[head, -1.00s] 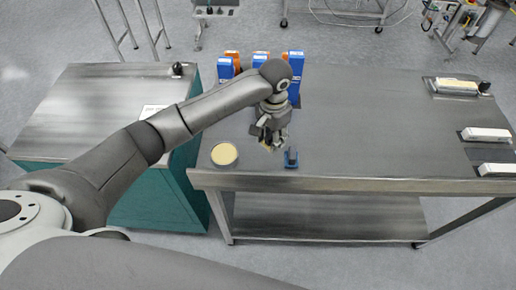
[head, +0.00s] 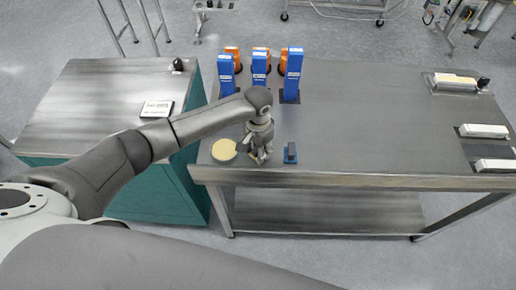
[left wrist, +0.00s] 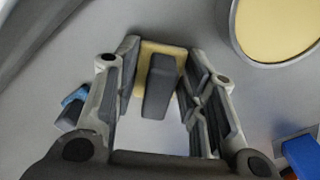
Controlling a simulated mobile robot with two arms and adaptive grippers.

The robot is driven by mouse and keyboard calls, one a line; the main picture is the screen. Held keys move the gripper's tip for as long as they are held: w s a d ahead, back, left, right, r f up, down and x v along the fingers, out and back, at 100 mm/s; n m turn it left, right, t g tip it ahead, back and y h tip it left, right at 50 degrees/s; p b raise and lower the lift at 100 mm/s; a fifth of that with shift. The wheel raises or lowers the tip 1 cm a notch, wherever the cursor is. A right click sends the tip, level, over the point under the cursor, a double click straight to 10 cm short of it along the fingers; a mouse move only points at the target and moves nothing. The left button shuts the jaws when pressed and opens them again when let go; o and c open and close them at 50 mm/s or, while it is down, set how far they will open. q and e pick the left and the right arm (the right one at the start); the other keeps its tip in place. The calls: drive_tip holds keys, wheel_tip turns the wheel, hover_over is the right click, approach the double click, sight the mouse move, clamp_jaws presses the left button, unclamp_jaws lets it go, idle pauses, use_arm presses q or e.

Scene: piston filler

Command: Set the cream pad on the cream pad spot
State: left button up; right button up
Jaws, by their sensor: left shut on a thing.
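The cream pad is a flat cream square with a dark grey grip block on top; its cream plate shows in the left wrist view (left wrist: 147,50). My left gripper (head: 259,158) is shut on the pad, whose dark block stands between the fingers (left wrist: 161,88). Whether the pad touches the table cannot be told. A round cream disc with a grey rim (head: 223,150) lies just left of the gripper, also at top right in the left wrist view (left wrist: 278,25). No separately marked cream pad spot can be made out. My right gripper is not in view.
A blue pad with a dark block (head: 290,153) sits close right of the gripper on the steel table (head: 380,130). Several blue upright blocks (head: 260,70) and orange things stand behind. White bars (head: 484,131) and a tray (head: 455,84) lie at the right. The table's middle is clear.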

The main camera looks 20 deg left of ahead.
use_arm(q)
drive_tip(key=o, duration=0.9)
drive_tip(key=shift+o, duration=0.4)
wheel_tip(320, 180, up, 12)
drive_tip(key=b, duration=0.1)
drive_tip(key=shift+b, duration=0.3)
